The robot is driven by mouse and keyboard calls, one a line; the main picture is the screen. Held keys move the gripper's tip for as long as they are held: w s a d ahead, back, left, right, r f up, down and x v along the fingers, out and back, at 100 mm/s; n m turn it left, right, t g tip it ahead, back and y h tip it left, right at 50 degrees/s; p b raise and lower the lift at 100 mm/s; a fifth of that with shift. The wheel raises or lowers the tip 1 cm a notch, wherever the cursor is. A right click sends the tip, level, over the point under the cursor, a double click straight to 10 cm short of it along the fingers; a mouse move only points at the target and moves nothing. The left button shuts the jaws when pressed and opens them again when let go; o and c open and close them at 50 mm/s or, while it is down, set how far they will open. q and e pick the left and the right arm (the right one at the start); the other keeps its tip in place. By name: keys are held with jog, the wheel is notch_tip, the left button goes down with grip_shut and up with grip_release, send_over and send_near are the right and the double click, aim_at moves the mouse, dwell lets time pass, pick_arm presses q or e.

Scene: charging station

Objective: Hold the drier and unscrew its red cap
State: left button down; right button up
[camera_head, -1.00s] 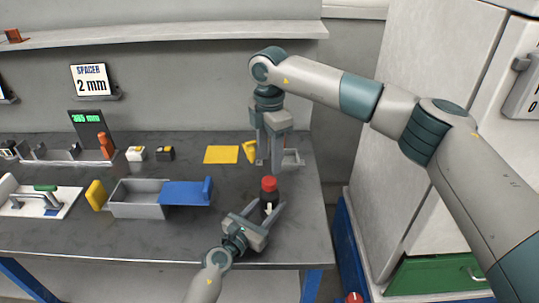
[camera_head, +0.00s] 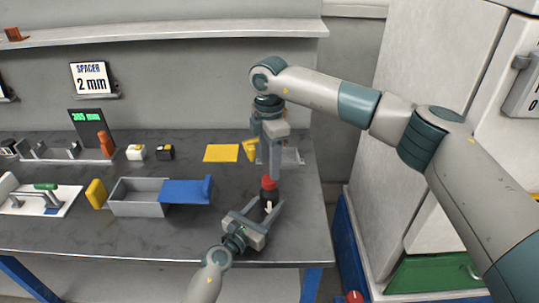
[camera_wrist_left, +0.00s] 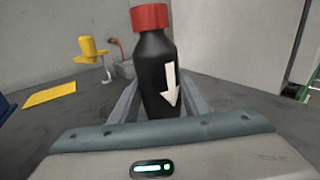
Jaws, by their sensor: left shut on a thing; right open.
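The drier is a black bottle (camera_head: 267,201) with a red cap (camera_head: 269,183), upright near the right end of the bench. In the left wrist view the black bottle (camera_wrist_left: 157,75) carries a white downward arrow, and its red cap (camera_wrist_left: 149,17) is on top. My left gripper (camera_head: 265,208) is shut on the bottle's body from the front, low down. My right gripper (camera_head: 272,172) points down just above the red cap. It is open, and its fingers look close to the cap; whether they touch it I cannot tell.
A grey bin (camera_head: 138,198) with a blue piece (camera_head: 186,191) stands left of the drier. A yellow sheet (camera_head: 221,153) and a yellow object (camera_head: 249,150) lie behind. A white cabinet (camera_head: 400,90) stands right of the bench.

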jog(key=shift+f, duration=2.8)
jog(key=shift+c, duration=0.4)
jog(key=c, duration=1)
